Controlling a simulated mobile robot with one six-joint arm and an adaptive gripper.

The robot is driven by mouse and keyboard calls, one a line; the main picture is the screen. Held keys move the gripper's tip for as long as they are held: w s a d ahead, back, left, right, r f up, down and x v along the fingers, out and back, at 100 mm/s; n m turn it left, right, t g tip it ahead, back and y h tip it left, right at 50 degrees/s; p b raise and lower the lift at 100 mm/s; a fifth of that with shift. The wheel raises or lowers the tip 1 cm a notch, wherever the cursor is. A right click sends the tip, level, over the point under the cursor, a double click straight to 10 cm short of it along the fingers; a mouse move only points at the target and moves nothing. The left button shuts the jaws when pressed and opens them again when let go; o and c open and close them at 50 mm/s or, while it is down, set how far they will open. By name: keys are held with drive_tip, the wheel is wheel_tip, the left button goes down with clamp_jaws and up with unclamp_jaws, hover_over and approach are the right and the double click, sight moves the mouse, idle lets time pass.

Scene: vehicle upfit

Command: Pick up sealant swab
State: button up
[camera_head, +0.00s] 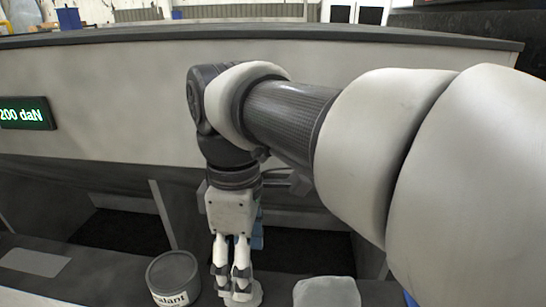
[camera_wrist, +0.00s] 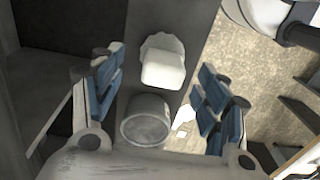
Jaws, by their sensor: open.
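My gripper (camera_head: 231,282) points down over the dark counter, its two fingers apart. In the wrist view its blue-padded fingers (camera_wrist: 162,62) stand left and right, with nothing touching the pads. A pale rounded block on a scalloped white piece (camera_wrist: 162,64) shows between them and below; it may be the sealant swab, but I cannot be sure. In the head view a small white piece (camera_head: 244,297) sits just under the fingertips, partly hidden by them. A grey round can (camera_head: 173,276) with a partly readable sealant label stands to the left; its round top shows in the wrist view (camera_wrist: 146,120).
A white rounded item (camera_head: 327,292) lies on the counter right of the gripper. A flat grey plate (camera_head: 34,262) lies at the left. A large pale panel (camera_head: 110,105) with a green-lettered display (camera_head: 26,113) rises behind. Dark recesses lie below it.

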drive_tip(key=shift+s+d+f, duration=0.15)
drive_tip(key=shift+f, duration=1.2)
drive_tip(key=shift+s+d+f, duration=0.1)
drive_tip(key=shift+f, duration=1.25)
drive_tip(key=shift+c, duration=0.3)
drive_tip(key=c, duration=1)
drive_tip(key=shift+r, duration=0.15)
wheel_tip(320, 180, up, 20)
drive_tip(key=p, duration=0.3)
